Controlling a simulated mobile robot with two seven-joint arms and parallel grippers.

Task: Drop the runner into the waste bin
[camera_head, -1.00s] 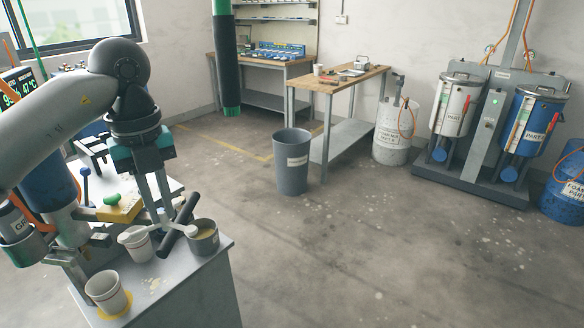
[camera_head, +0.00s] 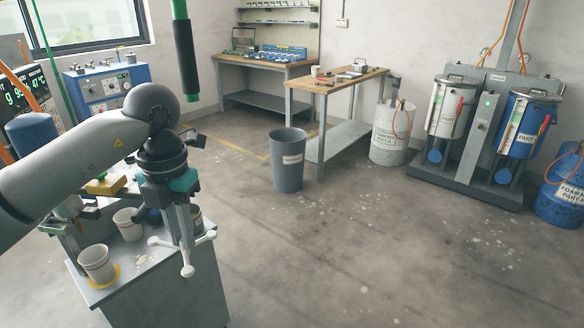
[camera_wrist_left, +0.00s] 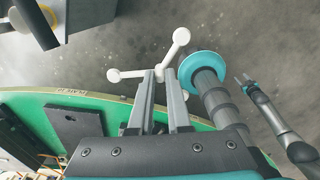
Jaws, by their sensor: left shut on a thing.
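The runner (camera_head: 188,270) is a white branched piece with round ends. My left gripper (camera_head: 187,243) is shut on it and holds it in the air, in front of the small grey cart. In the left wrist view the runner (camera_wrist_left: 181,37) spreads beyond the fingertips (camera_wrist_left: 162,76), with its arms pointing different ways. The waste bin (camera_head: 287,165) is a grey open-topped bin with a pale label, standing on the floor to the right of and beyond the gripper. My right gripper (camera_wrist_left: 243,79) shows small at the right of the wrist view, its fingers apart and empty.
White cups (camera_head: 97,262) stand on the cart top (camera_head: 140,272); a darker cup is partly hidden behind my left gripper. A wooden-topped bench (camera_head: 340,82) stands behind the bin. A dark hanging tube (camera_head: 187,60) is at upper left. Open floor lies right of the cart.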

